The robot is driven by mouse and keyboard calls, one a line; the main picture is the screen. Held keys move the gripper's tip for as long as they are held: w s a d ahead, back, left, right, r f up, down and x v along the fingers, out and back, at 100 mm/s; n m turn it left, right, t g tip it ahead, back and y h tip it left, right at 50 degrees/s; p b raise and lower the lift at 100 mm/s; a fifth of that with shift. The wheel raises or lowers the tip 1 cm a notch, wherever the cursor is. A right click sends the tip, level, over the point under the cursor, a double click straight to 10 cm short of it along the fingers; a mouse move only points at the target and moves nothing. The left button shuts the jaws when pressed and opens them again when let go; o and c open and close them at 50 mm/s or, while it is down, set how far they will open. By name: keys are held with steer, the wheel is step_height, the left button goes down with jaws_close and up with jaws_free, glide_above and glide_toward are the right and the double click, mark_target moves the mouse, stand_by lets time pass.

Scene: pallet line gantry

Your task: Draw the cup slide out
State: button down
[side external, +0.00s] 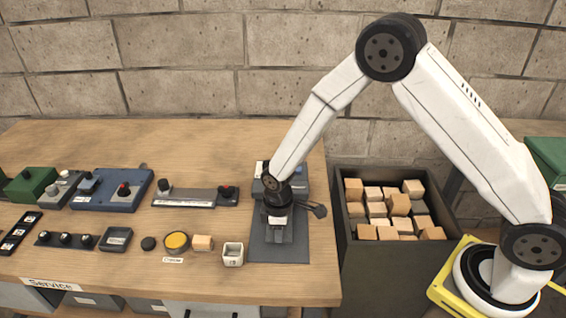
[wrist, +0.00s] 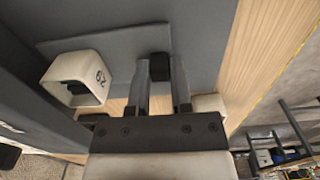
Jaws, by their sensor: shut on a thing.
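My gripper (side external: 278,222) points down over the dark grey base plate (side external: 270,251) in front of a grey machine (side external: 290,176) at the right end of the bench. In the wrist view its two fingers (wrist: 160,68) are shut on a small black block (wrist: 159,64), which looks like the cup slide's handle. The slide's body is mostly hidden behind my gripper in the side view. A white, open square cup (wrist: 78,78) with a number on its side is left of the fingers in the wrist view. I cannot tell how far out the slide is.
A yellow button (side external: 177,240) and several fixtures lie further left. A dark bin (side external: 385,270) of wooden blocks stands right of the bench. The bench front (side external: 300,285) is clear.

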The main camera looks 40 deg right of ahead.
mark_target(278, 253)
steer(key=s+a, duration=0.2)
steer(key=shift+s+a, duration=0.4)
steer(key=c, duration=0.5)
jaws_free()
steer(key=shift+r, duration=0.2)
steer(key=shift+r, duration=3.75)
